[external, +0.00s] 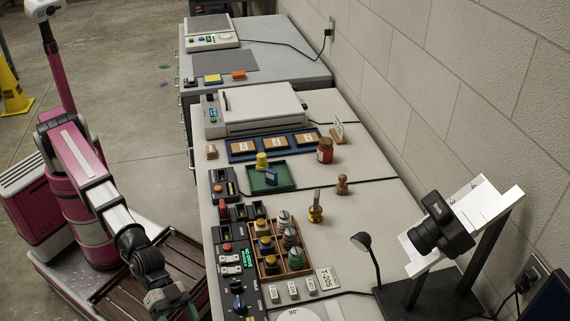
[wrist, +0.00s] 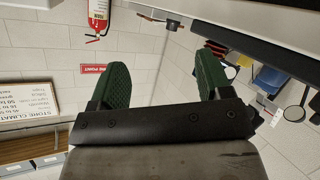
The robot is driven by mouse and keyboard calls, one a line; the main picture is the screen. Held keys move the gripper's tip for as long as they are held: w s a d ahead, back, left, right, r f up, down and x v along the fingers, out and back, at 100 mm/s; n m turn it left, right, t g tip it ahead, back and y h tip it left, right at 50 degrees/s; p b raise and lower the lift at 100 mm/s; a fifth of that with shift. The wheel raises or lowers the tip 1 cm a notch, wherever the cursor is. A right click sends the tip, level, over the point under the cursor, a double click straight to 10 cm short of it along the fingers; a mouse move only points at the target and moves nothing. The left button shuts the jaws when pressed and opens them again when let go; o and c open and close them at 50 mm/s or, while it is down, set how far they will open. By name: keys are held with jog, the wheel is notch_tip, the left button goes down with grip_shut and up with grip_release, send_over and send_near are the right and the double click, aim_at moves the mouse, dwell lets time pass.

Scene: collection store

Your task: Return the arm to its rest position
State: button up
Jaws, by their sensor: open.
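My arm is folded down beside the left edge of the long bench in the external view. My gripper (external: 172,300) hangs low there, next to the bench and over my own base. In the wrist view my gripper (wrist: 162,82) has its two green ridged fingers wide apart, with nothing between them. Through the gap I see a pale block wall and the underside edge of a bench.
The bench (external: 372,222) carries a wooden compartment box (external: 256,270), a green tray (external: 285,178), a red jar (external: 325,150), a stamp (external: 342,185) and a camera stand (external: 400,298). A control panel lines its near edge.

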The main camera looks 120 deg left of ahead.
jog(key=s+a+f+g+y, duration=0.5)
jog(key=s+a+f+g, duration=0.7)
jog(key=s+a+f, duration=1.2)
jog(key=s+a, duration=0.1)
jog(key=s, duration=0.2)
jog(key=shift+s+m, duration=0.2)
jog(key=shift+m, duration=0.1)
